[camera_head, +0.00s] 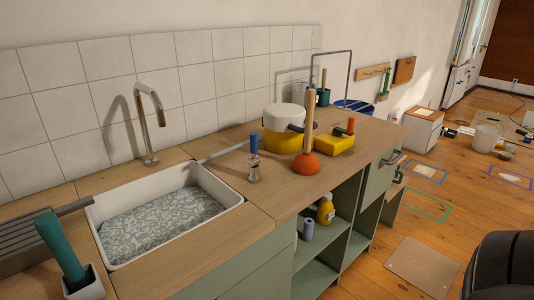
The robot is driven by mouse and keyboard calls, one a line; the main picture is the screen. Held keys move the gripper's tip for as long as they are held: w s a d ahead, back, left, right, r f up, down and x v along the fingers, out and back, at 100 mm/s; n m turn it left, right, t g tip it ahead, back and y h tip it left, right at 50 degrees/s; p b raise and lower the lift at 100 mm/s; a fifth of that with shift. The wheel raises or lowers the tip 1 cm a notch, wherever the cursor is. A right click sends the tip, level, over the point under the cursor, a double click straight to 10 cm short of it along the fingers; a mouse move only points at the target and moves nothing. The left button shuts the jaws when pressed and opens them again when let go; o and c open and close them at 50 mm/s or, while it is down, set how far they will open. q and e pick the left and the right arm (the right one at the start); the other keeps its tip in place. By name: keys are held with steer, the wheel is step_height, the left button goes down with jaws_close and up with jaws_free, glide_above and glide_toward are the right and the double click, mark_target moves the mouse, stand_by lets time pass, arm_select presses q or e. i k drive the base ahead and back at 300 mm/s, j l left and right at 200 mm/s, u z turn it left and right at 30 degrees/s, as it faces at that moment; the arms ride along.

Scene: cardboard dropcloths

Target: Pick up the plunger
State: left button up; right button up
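The plunger (308,137) stands upright on the wooden countertop, near its front edge. Its orange rubber cup (303,164) rests on the wood and its pale wooden handle points up. The handle stands in front of the yellow and white pot. Neither of my grippers shows in this view.
A yellow and white pot (283,138) stands just behind the plunger, and a yellow box-like item (333,144) is to its right. A white sink (228,217) lies further left. Shelves open below.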

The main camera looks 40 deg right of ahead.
mark_target(305, 164)
steer(key=l+u, duration=0.35)
steer(key=k+l+u, duration=0.15)
steer(key=l+u, duration=0.2)
steer(key=k+l+u, duration=0.1)
steer(key=l, duration=0.35)
steer(key=k+l+u, duration=0.1)
steer(key=k+l, duration=0.15)
steer(key=l, duration=0.2)
steer(key=k+l+u, duration=0.1)
steer(key=l, duration=0.3)
steer(key=k+l+u, duration=0.15)
steer(key=k+l, duration=0.15)
steer(key=l, duration=0.1)
